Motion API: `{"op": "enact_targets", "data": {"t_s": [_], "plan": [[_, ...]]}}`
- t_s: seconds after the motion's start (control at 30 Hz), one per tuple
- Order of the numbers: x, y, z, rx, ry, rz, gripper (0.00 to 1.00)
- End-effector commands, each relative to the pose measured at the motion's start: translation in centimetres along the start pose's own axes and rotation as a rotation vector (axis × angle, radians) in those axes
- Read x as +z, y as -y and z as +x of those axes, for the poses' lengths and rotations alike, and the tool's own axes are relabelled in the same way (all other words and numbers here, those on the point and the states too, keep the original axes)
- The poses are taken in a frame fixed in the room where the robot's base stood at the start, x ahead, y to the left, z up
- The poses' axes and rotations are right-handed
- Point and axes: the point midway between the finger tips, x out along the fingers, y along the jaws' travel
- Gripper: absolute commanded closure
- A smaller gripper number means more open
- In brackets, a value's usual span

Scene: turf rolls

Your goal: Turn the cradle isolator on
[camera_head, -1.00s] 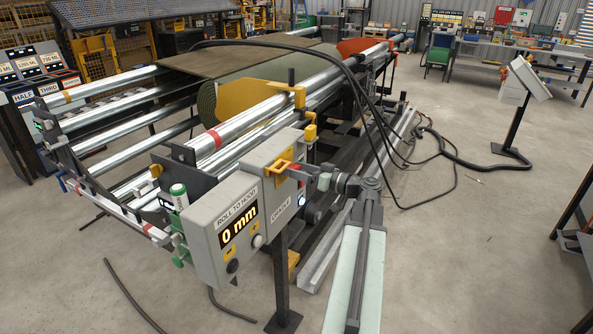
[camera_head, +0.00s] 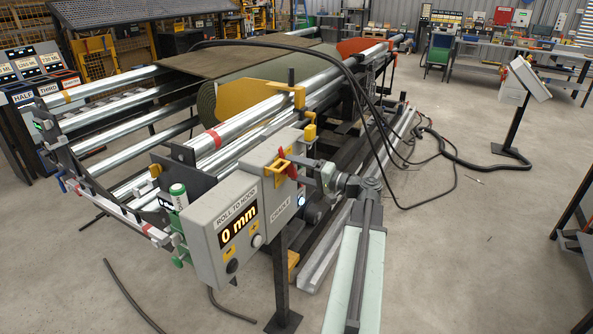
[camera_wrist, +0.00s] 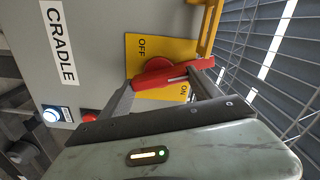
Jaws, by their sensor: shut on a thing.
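The cradle isolator is a red rotary handle (camera_wrist: 160,72) on a yellow plate (camera_wrist: 135,60) marked OFF and ON. The plate is on the side of a grey box labelled CRADLE (camera_wrist: 90,45). In the head view the red handle (camera_head: 283,159) stands nearly upright. My gripper (camera_wrist: 165,87) is shut on the handle, one finger on either side. In the head view my gripper (camera_head: 298,168) reaches it from the right, and the fingers partly hide it.
A yellow bracket (camera_wrist: 209,28) stands out beside the plate. A lit white-blue button (camera_wrist: 51,115) and a red button (camera_wrist: 90,116) are on the box. Open floor (camera_head: 450,260) lies right of the machine.

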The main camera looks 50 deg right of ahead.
Motion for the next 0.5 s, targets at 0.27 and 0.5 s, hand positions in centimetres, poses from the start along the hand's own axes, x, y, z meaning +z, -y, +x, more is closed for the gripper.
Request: {"op": "enact_targets", "data": {"t_s": [0.27, 0.5], "plan": [[0.03, -0.14, -0.06, 0.001, 0.001, 0.195, 0.68], [0.04, -0.18, -0.07, 0.001, 0.000, 0.297, 0.68]]}}
